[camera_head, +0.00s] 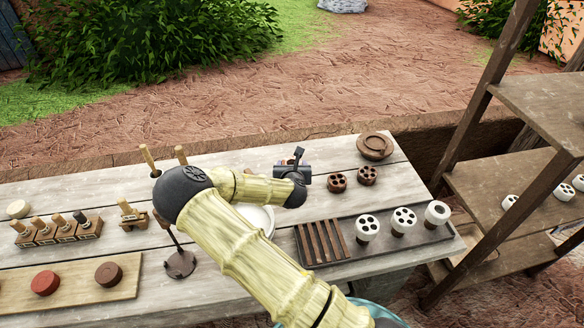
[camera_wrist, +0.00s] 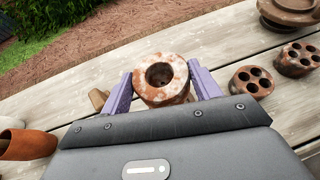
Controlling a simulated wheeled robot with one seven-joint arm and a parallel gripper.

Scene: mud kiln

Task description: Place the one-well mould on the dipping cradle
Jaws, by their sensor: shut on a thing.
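The one-well mould (camera_wrist: 180,94) is a short round block, rusty brown with white blotches and one dark well in its top. My gripper (camera_wrist: 163,80) is shut on it, with a purple finger on each side. In the head view my gripper (camera_head: 292,166) is over the far middle of the table, and the mould is hardly visible there. I cannot tell for sure which thing is the dipping cradle; a dark stand with a round foot (camera_head: 180,265) is left of my arm. A white bowl (camera_head: 262,220) is partly hidden behind my arm.
Two brown several-well moulds (camera_head: 337,182) and a lidded brown pot (camera_head: 375,146) are right of my gripper. A dark tray (camera_head: 384,249) holds wooden slats (camera_head: 321,242) and three white moulds. Stamps (camera_head: 60,230) and a board (camera_head: 70,285) with discs lie left. Shelves (camera_head: 510,190) stand right.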

